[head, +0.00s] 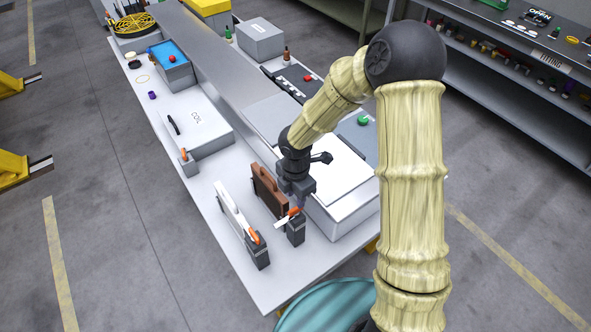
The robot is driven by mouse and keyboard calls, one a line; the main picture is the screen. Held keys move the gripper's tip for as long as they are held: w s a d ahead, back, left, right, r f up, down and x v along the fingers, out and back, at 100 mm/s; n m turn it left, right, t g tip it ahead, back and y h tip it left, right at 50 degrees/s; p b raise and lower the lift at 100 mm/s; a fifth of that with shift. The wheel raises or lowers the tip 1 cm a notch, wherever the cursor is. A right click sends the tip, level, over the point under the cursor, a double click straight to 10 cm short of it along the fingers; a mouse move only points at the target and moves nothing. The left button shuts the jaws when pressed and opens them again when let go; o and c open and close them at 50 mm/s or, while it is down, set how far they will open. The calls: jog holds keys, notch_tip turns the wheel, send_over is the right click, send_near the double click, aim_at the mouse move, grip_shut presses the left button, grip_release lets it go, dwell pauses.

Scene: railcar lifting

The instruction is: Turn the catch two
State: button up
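Several small orange-tipped levers that look like catches stand on dark grey blocks on the long workbench (270,285). One orange lever (293,212) is on the block right under my gripper (298,203), beside a brown panel (268,190). A second orange lever (254,237) is on the block at the front end of a white panel (236,213). A third orange lever (184,154) is by the white box. No number shows on any of them. My gripper points down, touching or just above the first lever. Its fingertips are too small to tell open from shut.
A white box (205,125) with a black handle lies left of my gripper. A white case (335,185) stands right behind my gripper. A teal round object (325,306) is below the bench's front end. The bench's front left corner is clear.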

aim_at(296, 208)
notch_tip(296, 208, up, 12)
jog(key=shift+f, duration=0.15)
jog(key=shift+f, duration=0.1)
dwell(0.5)
jog(key=s+d+m+t+b, duration=0.1)
jog(key=s+d+m, duration=0.4)
jog(key=m, duration=0.7)
jog(key=s+d+f+m+t+b, duration=0.1)
jog(key=s+d+m+b, duration=0.2)
jog(key=d+m, duration=0.7)
jog(key=s+m, duration=0.2)
jog(key=m, duration=0.1)
jog(key=shift+s+f+t, duration=0.15)
jog(key=shift+f+t, duration=0.1)
jog(key=shift+t, duration=0.05)
